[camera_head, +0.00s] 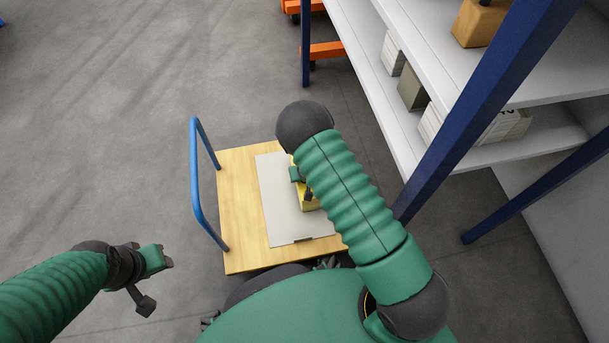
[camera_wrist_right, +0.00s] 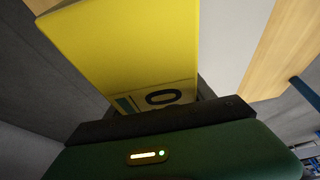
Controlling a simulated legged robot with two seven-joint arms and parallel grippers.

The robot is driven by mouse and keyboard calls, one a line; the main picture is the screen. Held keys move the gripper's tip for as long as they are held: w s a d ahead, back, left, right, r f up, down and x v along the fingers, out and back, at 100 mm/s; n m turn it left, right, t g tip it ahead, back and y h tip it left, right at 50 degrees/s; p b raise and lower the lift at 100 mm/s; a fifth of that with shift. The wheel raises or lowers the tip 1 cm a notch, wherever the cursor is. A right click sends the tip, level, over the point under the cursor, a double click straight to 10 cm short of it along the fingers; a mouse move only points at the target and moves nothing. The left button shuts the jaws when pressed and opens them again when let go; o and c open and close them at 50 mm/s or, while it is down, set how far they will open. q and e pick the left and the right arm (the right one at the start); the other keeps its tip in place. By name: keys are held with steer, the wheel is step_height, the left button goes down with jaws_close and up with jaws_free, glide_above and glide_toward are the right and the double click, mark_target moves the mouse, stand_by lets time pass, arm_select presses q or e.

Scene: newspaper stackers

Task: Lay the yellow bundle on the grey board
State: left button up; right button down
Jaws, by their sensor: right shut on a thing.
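The yellow bundle (camera_head: 311,205) shows partly from behind my right arm in the head view, over the grey board (camera_head: 280,205). The board lies flat on a wooden trolley deck. My right gripper (camera_head: 301,183) is shut on the bundle; the arm hides much of both. In the right wrist view the bundle (camera_wrist_right: 125,45) fills the upper middle, with a printed end near the gripper, and the grey board (camera_wrist_right: 232,40) is beside it. I cannot tell whether the bundle touches the board. My left gripper (camera_head: 156,283) is open and empty, left of the trolley.
The trolley (camera_head: 238,200) has a blue handle (camera_head: 194,180) on its left side. A shelf rack (camera_head: 400,105) with blue posts stands at the right, holding several paper stacks (camera_head: 412,90) and a cardboard box (camera_head: 480,22). The floor at the left is clear.

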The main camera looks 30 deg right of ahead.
steer(key=shift+w+f, duration=0.1)
steer(key=shift+f, duration=0.05)
steer(key=shift+c, duration=2.1)
jaws_free()
steer(key=shift+o, duration=0.7)
